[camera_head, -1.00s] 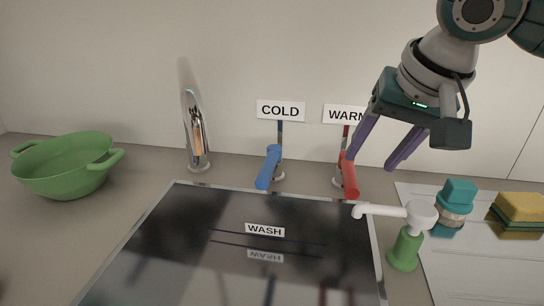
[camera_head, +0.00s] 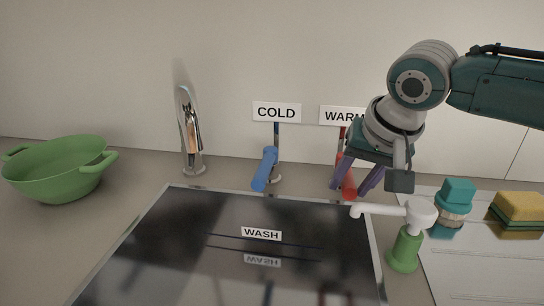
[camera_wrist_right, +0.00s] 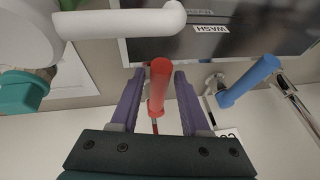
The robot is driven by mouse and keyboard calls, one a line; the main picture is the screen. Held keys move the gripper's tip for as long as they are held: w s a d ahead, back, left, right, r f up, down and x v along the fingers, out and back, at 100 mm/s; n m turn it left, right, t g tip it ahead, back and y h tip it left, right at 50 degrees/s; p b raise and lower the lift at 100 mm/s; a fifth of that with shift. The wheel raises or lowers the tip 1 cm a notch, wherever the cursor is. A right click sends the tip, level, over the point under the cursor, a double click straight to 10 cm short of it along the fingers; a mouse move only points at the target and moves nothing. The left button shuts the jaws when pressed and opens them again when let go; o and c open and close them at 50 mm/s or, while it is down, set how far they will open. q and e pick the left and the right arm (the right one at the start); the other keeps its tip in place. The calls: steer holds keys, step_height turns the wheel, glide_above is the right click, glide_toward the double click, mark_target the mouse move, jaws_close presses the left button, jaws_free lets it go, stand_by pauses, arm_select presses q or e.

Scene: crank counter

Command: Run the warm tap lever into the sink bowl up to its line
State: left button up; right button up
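The red warm lever (camera_head: 348,178) stands behind the sink's back right corner, under the WARM sign (camera_head: 341,115). My right gripper (camera_head: 352,188) is open, with its purple fingers on either side of the red lever. In the right wrist view the red lever (camera_wrist_right: 158,85) lies between the two fingers, with gaps showing on both sides. The sink bowl (camera_head: 190,235) is dark and reflective, with a WASH label (camera_head: 262,233) and dark lines on its wall. The chrome spout (camera_head: 189,135) stands at the back left, with no stream visible. My left gripper is not in view.
The blue cold lever (camera_head: 265,168) stands left of the red one. A green soap pump (camera_head: 405,248) with a white nozzle stands close in front of my right gripper. A teal-topped brush (camera_head: 456,198) and yellow sponge (camera_head: 519,206) are right. A green colander (camera_head: 58,170) is left.

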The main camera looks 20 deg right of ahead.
jaws_close()
stand_by(1.1)
